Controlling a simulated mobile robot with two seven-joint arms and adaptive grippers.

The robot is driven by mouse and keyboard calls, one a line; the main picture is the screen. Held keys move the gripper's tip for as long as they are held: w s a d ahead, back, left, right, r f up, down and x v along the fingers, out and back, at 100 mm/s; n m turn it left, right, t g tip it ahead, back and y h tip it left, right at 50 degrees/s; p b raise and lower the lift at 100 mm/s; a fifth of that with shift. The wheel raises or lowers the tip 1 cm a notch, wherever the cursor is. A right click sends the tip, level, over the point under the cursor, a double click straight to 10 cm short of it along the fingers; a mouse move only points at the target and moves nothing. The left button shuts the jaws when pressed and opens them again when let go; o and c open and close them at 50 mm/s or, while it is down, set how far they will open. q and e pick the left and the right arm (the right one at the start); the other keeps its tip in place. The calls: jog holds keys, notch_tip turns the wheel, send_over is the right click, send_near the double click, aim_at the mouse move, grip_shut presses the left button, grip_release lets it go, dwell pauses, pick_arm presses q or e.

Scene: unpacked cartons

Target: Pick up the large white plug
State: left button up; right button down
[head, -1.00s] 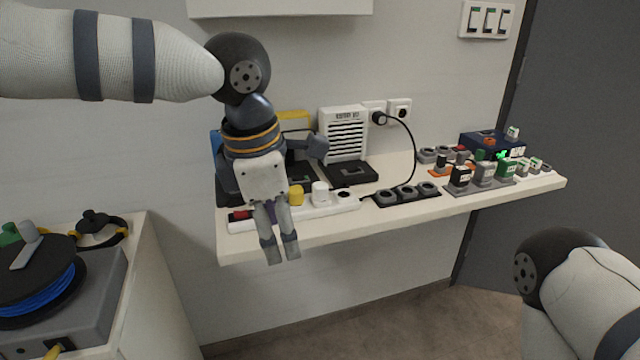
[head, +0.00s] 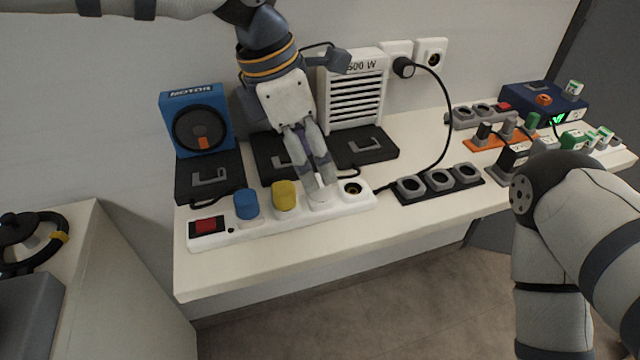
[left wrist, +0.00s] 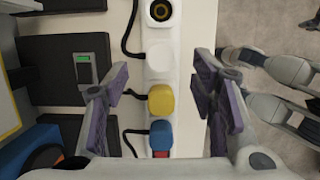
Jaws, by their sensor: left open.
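The large white plug (head: 319,198) sits in the white power strip (head: 262,232), to the right of the yellow plug (head: 284,196). In the head view the fingers partly cover it. In the left wrist view the white plug (left wrist: 158,57) lies between the tips of the open fingers, just beyond the yellow plug (left wrist: 161,98). My left gripper (head: 322,180) points down at the white plug, its fingertips close to it. I cannot tell whether they touch it.
A blue plug (head: 246,203) and a red switch (head: 207,226) are on the same strip. An empty socket (head: 352,188) is right of the white plug. A heater (head: 355,92), a blue motor box (head: 198,120) and a black socket strip (head: 439,182) stand nearby. The front shelf edge is clear.

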aim_at(318, 179)
pick_arm(q)
jog(key=x, duration=0.4)
jog(key=shift+d+f, duration=0.15)
jog(key=shift+f, duration=0.15)
grip_shut()
jog(key=shift+r, duration=0.15)
